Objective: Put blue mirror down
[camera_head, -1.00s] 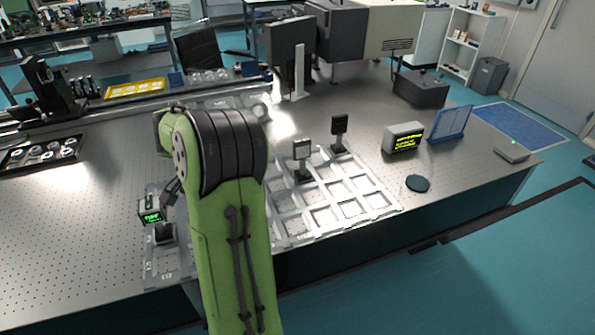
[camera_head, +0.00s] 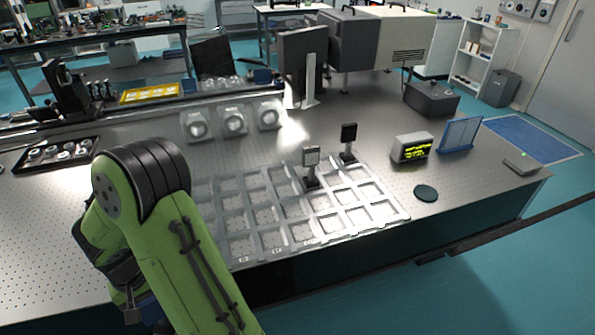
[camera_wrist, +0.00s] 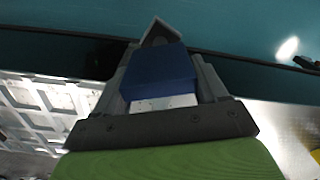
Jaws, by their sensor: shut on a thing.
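The blue mirror (camera_wrist: 160,70) shows in the wrist view as a blue block with a pale lower face. It sits between the fingers of my gripper (camera_wrist: 163,85), which is shut on it. In the head view my gripper (camera_head: 138,300) is at the lower left, near the table's front edge and partly behind my green arm. A bit of dark blue (camera_head: 152,308) shows there. The grey tray (camera_head: 240,225) with square compartments lies to its right on the optical table (camera_head: 370,110). Whether the mirror touches anything cannot be told.
Two dark-based upright mounts, one with a pale face (camera_head: 311,158) and one black (camera_head: 348,138), stand in the tray's back right part. Many other compartments look empty. A display box (camera_head: 412,148), a blue panel (camera_head: 460,134) and a dark disc (camera_head: 426,193) are further right.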

